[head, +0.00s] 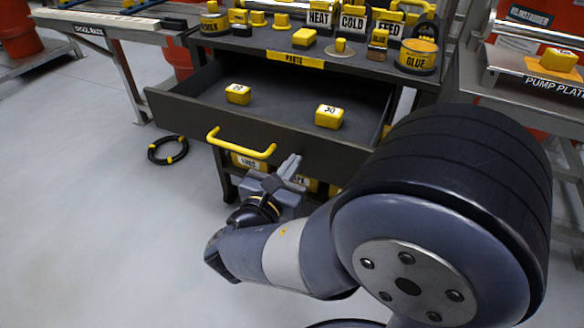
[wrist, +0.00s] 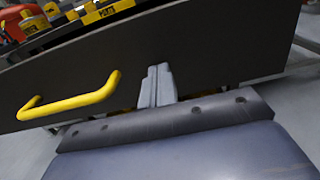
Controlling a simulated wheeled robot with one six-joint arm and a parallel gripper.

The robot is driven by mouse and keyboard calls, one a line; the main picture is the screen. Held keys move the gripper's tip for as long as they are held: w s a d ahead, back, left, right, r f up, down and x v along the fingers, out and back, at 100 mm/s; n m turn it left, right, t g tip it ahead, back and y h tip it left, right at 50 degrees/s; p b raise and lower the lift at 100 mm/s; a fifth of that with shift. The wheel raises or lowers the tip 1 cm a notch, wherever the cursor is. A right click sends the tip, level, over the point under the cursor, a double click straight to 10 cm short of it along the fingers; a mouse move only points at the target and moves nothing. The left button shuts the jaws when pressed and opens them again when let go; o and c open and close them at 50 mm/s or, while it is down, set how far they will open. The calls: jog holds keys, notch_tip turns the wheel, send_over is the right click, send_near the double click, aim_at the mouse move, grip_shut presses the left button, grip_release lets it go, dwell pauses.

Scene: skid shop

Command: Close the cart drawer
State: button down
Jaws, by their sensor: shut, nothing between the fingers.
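The cart drawer (head: 185,108) is dark grey and stands pulled out from the cart, with its inside showing in the head view. A yellow bar handle (head: 240,146) is on its front; the handle also shows at the left in the wrist view (wrist: 75,103). Two yellow blocks, one at the left (head: 238,94) and one at the right (head: 329,117), lie inside. My gripper (head: 291,166) is shut and empty, to the right of the handle and close to the drawer front (wrist: 215,55). I cannot tell whether the fingertips touch it.
The cart top (head: 262,42) holds yellow-marked tins, blocks and signs. A black and yellow ring (head: 168,150) lies on the floor at left. A metal bench (head: 105,24) stands at left and another rack (head: 520,75) at right.

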aim_at(331, 107)
jog(key=shift+w+d, duration=0.1)
jog(key=shift+w, duration=0.1)
dwell(0.3)
jog(key=x, duration=2.5)
jog(key=shift+p, duration=0.4)
jog(key=shift+w+d+r, duration=0.1)
jog(key=shift+w+r, duration=0.05)
jog(key=shift+r, duration=0.15)
